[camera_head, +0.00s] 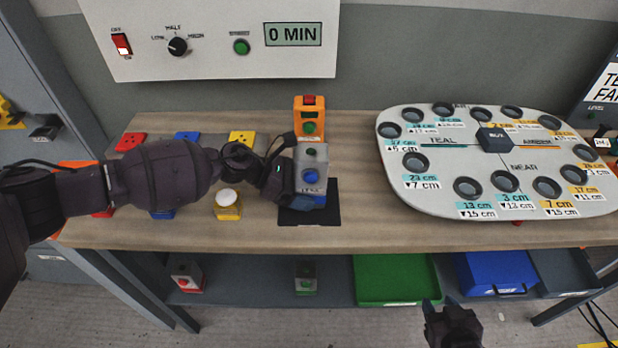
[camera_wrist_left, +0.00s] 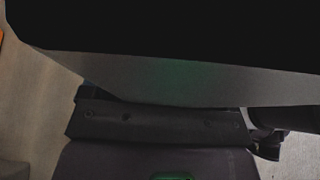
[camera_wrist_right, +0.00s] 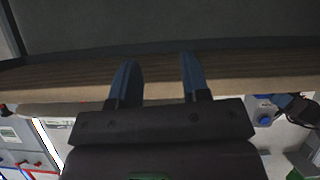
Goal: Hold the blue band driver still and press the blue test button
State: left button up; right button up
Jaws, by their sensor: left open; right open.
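The blue band driver (camera_head: 312,158), a grey box with a blue lower part, stands on a black mat (camera_head: 325,212) on the bench. Its blue test button (camera_head: 310,176) is on the front; a blue button on a grey box also shows in the right wrist view (camera_wrist_right: 264,117). My left gripper (camera_head: 282,183) is open at the driver's left side; whether its fingers touch is hidden.
An orange box with a green button (camera_head: 309,118) stands just behind the driver. A yellow box with a white button (camera_head: 228,205) is to its left. A white oval board with round holes (camera_head: 455,150) fills the right. Green (camera_head: 395,278) and blue (camera_head: 495,272) trays lie below the bench.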

jog(key=shift+s, duration=0.1)
pick_arm(q)
jog(key=c, duration=0.6)
pick_arm(e)
jog(key=shift+s+d+f, duration=0.1)
jog(key=shift+s+f, duration=0.25)
jog(key=shift+s, duration=0.05)
pick_arm(q)
jog(key=shift+o, duration=0.2)
pick_arm(e)
jog(key=shift+w+r, duration=0.1)
jog(key=shift+w, duration=0.05)
jog(key=c, duration=0.7)
jog(key=shift+w, duration=0.1)
grip_shut()
jog(key=shift+w+r, duration=0.2)
jog(key=shift+s, duration=0.1)
jog(key=shift+s+f, duration=0.2)
jog(key=shift+s, duration=0.15)
